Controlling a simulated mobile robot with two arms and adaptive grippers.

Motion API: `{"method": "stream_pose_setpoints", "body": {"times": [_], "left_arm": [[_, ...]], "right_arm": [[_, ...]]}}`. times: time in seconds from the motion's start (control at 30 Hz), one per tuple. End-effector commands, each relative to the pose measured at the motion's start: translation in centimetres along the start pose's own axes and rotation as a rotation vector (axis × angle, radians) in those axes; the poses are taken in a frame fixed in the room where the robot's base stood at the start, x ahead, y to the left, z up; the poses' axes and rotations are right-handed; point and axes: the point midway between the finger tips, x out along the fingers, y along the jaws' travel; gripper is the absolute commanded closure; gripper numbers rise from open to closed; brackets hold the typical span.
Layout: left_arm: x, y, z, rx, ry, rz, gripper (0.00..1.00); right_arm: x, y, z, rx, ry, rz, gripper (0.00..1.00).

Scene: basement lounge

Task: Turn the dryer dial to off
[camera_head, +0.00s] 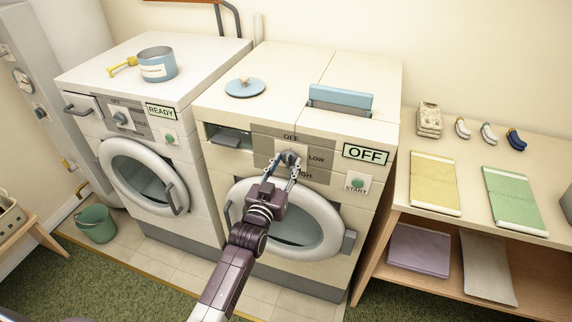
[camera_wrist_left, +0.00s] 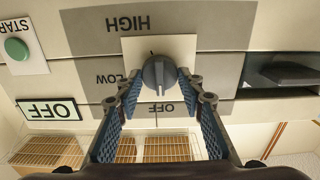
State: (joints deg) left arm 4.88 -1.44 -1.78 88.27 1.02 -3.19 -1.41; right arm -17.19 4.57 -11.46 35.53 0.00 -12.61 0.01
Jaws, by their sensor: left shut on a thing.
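The dryer (camera_head: 318,122) is the right-hand white machine, with a round door. Its dark grey dial (camera_head: 291,155) sits on a panel marked OFF, LOW and HIGH. My left gripper (camera_head: 281,168) reaches up to the panel and is shut on the dial. In the left wrist view, which is upside down, the blue-padded fingers (camera_wrist_left: 158,84) grip the dial (camera_wrist_left: 157,72) from both sides. Its ridge lies roughly along the line between HIGH and OFF (camera_wrist_left: 161,107); I cannot tell which end is the pointer. The display (camera_head: 366,153) reads OFF. My right gripper is not in view.
A green START button (camera_head: 357,184) is right of the dial. A second machine (camera_head: 150,113) showing READY stands left, with a blue pot (camera_head: 157,65) on top. A shelf (camera_head: 465,206) with folded cloths stands right.

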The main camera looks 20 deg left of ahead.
Motion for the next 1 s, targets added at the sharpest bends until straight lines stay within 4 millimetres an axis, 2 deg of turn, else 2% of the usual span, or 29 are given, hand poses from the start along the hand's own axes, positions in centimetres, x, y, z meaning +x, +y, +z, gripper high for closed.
{"method": "stream_pose_setpoints", "body": {"times": [0.1,0.13,0.3,0.67,0.77,1.0], "left_arm": [[0.0,0.0,0.1,-0.003,-0.002,0.000,0.89],[0.0,0.0,0.1,-0.003,-0.002,0.000,0.63],[0.0,0.0,0.1,-0.002,-0.002,0.000,0.47],[-0.5,0.0,0.1,0.000,-0.001,0.000,0.47],[-1.6,0.0,0.1,0.000,-0.002,0.000,0.47],[-6.1,0.0,0.2,0.000,-0.003,0.000,0.47]], "right_arm": [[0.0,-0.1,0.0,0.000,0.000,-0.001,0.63],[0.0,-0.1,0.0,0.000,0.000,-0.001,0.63],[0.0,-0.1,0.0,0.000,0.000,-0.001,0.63],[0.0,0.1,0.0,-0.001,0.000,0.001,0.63],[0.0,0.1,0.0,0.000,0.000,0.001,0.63],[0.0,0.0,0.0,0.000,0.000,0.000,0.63]]}}
